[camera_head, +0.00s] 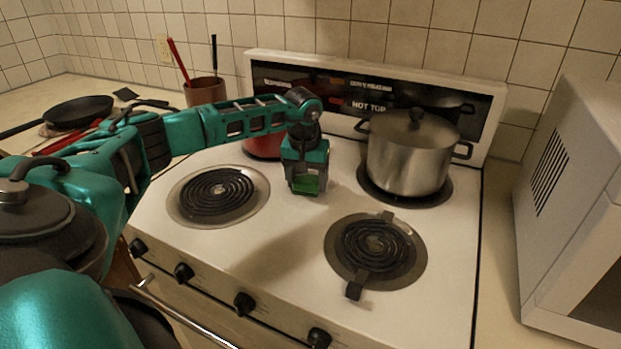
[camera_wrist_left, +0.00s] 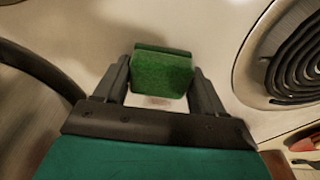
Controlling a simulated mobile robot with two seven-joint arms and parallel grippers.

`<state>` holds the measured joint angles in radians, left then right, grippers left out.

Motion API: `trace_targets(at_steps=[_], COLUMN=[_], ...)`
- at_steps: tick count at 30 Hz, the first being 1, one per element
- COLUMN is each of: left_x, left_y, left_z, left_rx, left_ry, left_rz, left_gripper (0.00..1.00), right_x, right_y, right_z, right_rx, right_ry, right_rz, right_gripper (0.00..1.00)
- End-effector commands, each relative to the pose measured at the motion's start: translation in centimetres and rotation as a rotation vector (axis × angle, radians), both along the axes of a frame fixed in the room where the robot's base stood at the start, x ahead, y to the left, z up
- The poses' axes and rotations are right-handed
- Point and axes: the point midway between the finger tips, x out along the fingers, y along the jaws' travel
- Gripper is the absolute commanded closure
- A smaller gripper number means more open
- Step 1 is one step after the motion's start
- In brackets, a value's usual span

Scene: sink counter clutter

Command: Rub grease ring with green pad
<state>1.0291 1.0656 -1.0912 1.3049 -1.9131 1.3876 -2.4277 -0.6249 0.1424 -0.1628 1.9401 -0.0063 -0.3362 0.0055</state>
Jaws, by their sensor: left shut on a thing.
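The green pad (camera_head: 309,185) is held at the stove top, between the left front burner and the right front burner. My left gripper (camera_head: 306,176) points down and is shut on the pad. In the left wrist view the green pad (camera_wrist_left: 162,72) sits between the two dark fingers of the left gripper (camera_wrist_left: 160,84). I cannot tell whether the pad touches the enamel. The grease ring is not clear in either view; a faint brownish patch shows just below the pad in the wrist view. My right gripper is out of view.
A steel pot (camera_head: 408,160) stands on the right rear burner. A red pot (camera_head: 262,147) is partly behind my left arm. Coil burners lie at left front (camera_head: 218,192) and right front (camera_head: 377,250). Open white enamel (camera_head: 270,240) lies in front of the gripper.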

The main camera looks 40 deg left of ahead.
Motion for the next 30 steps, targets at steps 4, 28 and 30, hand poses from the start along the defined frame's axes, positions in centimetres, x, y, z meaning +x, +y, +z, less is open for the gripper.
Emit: trace_targets(at_steps=[4, 28, 30], left_x=[-0.4, 4.0, 4.6], left_y=[1.1, 2.6, 2.7], left_z=[0.0, -0.3, -0.3], left_rx=[0.001, -0.001, -0.001], left_ry=[0.001, -0.004, -0.004], left_rz=[0.004, 0.003, 0.003], left_gripper=[0.55, 0.55, 0.55], right_x=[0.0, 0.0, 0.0], right_y=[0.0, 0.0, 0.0], right_z=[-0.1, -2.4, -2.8], right_rx=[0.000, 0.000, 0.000], right_ry=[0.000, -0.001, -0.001], right_rz=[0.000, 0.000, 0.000], right_gripper=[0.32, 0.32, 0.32])
